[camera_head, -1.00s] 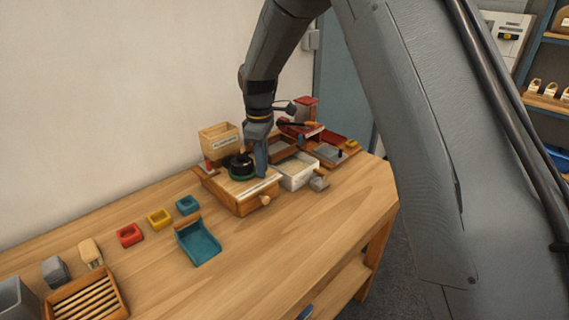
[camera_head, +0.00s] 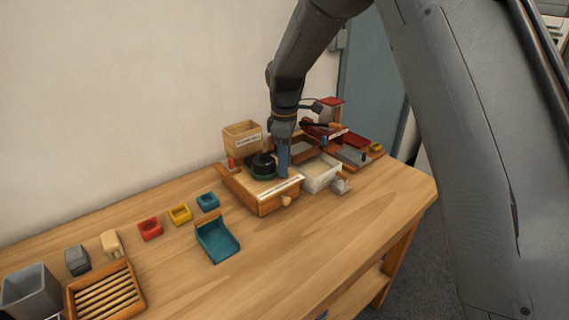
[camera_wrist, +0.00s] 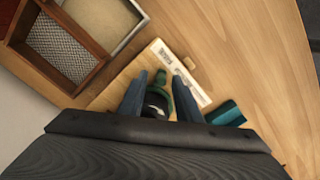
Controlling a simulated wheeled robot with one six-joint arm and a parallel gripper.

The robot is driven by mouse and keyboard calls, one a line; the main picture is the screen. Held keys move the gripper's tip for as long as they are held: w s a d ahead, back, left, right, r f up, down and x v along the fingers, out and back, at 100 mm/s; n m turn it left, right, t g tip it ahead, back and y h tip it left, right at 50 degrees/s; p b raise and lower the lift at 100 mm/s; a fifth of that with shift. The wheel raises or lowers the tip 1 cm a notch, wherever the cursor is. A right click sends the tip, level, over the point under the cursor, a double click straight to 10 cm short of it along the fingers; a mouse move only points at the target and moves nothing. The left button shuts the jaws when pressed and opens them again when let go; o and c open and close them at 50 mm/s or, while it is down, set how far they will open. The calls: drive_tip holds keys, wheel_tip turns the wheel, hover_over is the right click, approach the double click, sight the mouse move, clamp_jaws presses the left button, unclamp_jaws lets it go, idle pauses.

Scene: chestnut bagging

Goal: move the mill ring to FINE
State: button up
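The mill is a wooden box (camera_head: 262,203) with a round black part on top, and the green mill ring (camera_head: 262,176) runs around that part's base. A white marked strip (camera_head: 280,188) lies along the mill's front edge; its print is too small to read in the head view. My gripper (camera_head: 284,177) points down at the ring's right side. In the wrist view my gripper (camera_wrist: 159,82) has its two blue fingers apart, with the ring's green tab (camera_wrist: 160,77) between them and gaps visible. The marked strip (camera_wrist: 181,73) lies just beyond. The ring's far part is hidden by my fingers.
A pale tray (camera_head: 320,176) and a divided wooden box (camera_head: 303,147) stand close to the mill's right. A wooden bin (camera_head: 241,139) is behind it. A teal scoop (camera_head: 217,240) lies in front left. The table's front right is clear.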

drive_tip(key=shift+r+b, duration=1.15)
drive_tip(key=shift+r, duration=2.75)
